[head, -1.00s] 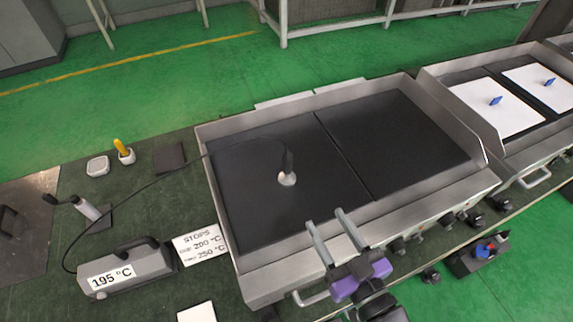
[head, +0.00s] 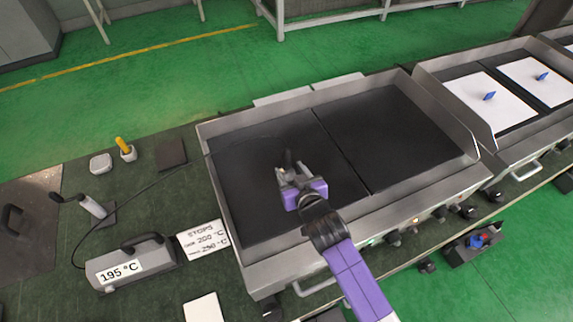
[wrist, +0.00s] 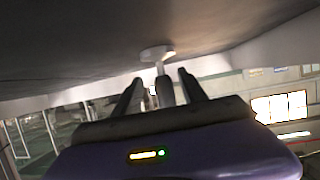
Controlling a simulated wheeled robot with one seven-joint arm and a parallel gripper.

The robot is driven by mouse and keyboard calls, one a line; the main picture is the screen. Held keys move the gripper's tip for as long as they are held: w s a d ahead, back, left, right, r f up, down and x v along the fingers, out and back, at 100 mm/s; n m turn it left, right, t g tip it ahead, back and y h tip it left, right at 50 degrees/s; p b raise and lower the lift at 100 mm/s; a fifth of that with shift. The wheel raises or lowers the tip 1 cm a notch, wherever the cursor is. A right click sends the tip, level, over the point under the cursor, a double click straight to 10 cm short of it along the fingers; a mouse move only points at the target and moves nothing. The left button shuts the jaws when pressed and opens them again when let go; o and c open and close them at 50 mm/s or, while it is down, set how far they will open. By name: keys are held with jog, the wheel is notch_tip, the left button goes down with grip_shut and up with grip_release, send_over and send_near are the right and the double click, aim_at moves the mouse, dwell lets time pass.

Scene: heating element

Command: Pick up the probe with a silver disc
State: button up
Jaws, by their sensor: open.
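The probe's silver disc (wrist: 157,53) shows in the wrist view against the dark griddle surface, with its stem running down between the fingers. In the head view the probe's dark upper end (head: 288,157) shows just past my gripper (head: 285,173), on the left griddle plate (head: 245,190). The disc is mostly hidden there by my gripper. In the wrist view my gripper (wrist: 160,77) is open, with one finger on each side of the probe. I cannot tell whether either finger touches it.
A grey meter reading 195 °C (head: 130,265) stands left of the griddle, beside a card marked STOPS (head: 203,239). The probe's thin cable crosses the griddle's left rim. The right plate (head: 385,140) is clear. Steel walls edge the griddle.

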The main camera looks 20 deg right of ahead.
aim_at(285, 163)
jog(key=x, duration=0.2)
jog(key=p+x, duration=0.1)
jog(key=x, duration=0.1)
jog(key=shift+w+a+r, duration=0.15)
jog(key=shift+a+r, duration=0.05)
jog(key=shift+r, duration=0.1)
jog(key=shift+w+f, duration=0.3)
jog(key=shift+w, duration=0.25)
grip_shut()
